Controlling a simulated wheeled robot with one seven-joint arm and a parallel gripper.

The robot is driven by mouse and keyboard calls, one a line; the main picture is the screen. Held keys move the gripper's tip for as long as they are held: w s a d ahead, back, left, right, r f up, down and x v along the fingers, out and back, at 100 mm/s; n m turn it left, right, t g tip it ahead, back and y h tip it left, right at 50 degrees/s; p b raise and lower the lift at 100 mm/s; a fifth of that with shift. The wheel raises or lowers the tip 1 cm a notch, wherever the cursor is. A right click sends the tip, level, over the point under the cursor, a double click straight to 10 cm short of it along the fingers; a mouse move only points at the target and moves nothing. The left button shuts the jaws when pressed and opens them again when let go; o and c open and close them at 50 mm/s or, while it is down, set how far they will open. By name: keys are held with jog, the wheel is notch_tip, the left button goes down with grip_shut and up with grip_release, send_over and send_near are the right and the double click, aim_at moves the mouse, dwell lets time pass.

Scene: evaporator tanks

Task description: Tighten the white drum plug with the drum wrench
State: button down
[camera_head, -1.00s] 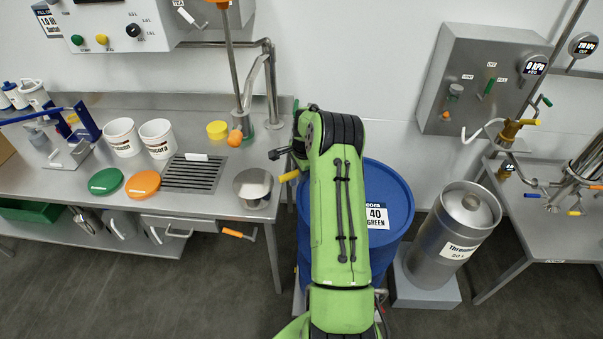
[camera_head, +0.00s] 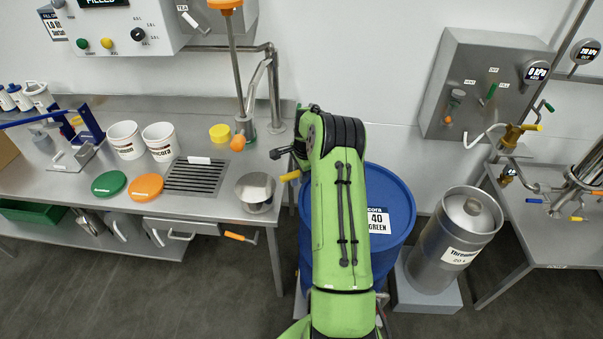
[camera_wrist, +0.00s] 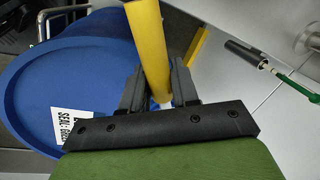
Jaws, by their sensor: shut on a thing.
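My gripper (camera_wrist: 158,92) is shut on a yellow bar in the wrist view, which looks like the drum wrench handle (camera_wrist: 147,40). The bar runs up out of the picture, so the wrench's working end is not seen there. In the head view a yellow handle end (camera_head: 290,176) sticks out left of my arm, above the drum's left edge. The blue drum (camera_head: 398,200) stands beneath my arm; its lid (camera_wrist: 45,85) fills the left of the wrist view, with a white label. The white plug is not visible in either view. My arm hides much of the lid.
A steel bench (camera_head: 225,200) with white buckets (camera_head: 125,141), coloured lids and a steel pot (camera_head: 257,192) stands left of the drum. A steel keg (camera_head: 455,232) stands close on the right. A grey control box (camera_head: 475,90) hangs on the wall behind.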

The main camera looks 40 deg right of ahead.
jog(key=shift+r+p, duration=1.35)
jog(key=shift+r, duration=1.05)
jog(key=shift+d, duration=0.1)
